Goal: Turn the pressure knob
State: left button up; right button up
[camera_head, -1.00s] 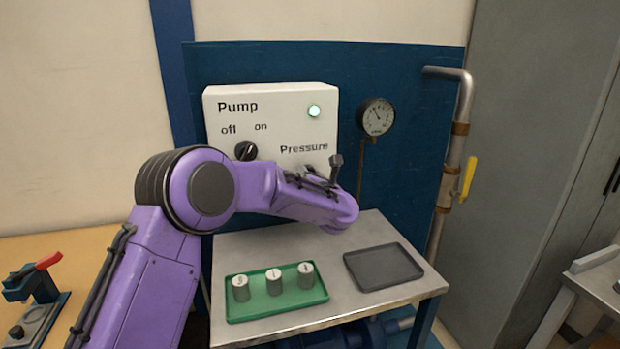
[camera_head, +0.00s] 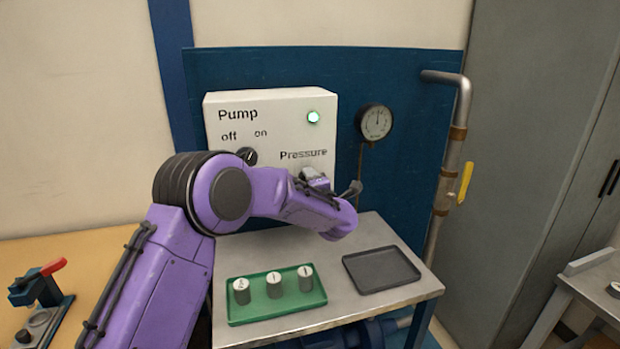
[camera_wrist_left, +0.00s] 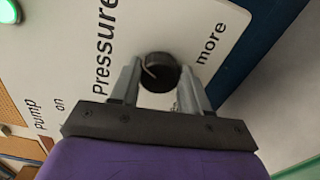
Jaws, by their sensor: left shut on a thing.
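The white pump panel (camera_head: 265,108) has a lit green lamp (camera_head: 314,116) and an off/on knob (camera_head: 247,156). The black pressure knob (camera_wrist_left: 160,72) shows in the left wrist view below the word Pressure, near the word "more"; my arm hides it in the head view. My left gripper (camera_wrist_left: 160,86) is shut on the knob, one finger on each side. In the head view my left wrist is at the panel's lower right. The round gauge (camera_head: 376,122) has its needle pointing about straight up. My right gripper is not in view.
A metal table (camera_head: 334,303) below the panel holds a green tray (camera_head: 276,316) with 3 white-topped cylinders and an empty dark tray (camera_head: 382,268). A pipe with a yellow handle (camera_head: 466,183) stands at right. A red-handled device (camera_head: 38,290) is at lower left.

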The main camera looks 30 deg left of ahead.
pick_arm(q)
jog(key=shift+s+f+m+p, duration=0.15)
jog(key=shift+m+p, duration=1.35)
jog(key=shift+m, duration=1.45)
jog(key=shift+w+f+m+p, duration=0.15)
jog(key=shift+m+p, duration=1.35)
jog(key=shift+m, duration=1.45)
jog(key=shift+s, duration=0.1)
jog(key=shift+f, duration=0.1)
jog(key=o, duration=1.1)
jog(key=shift+c, duration=0.2)
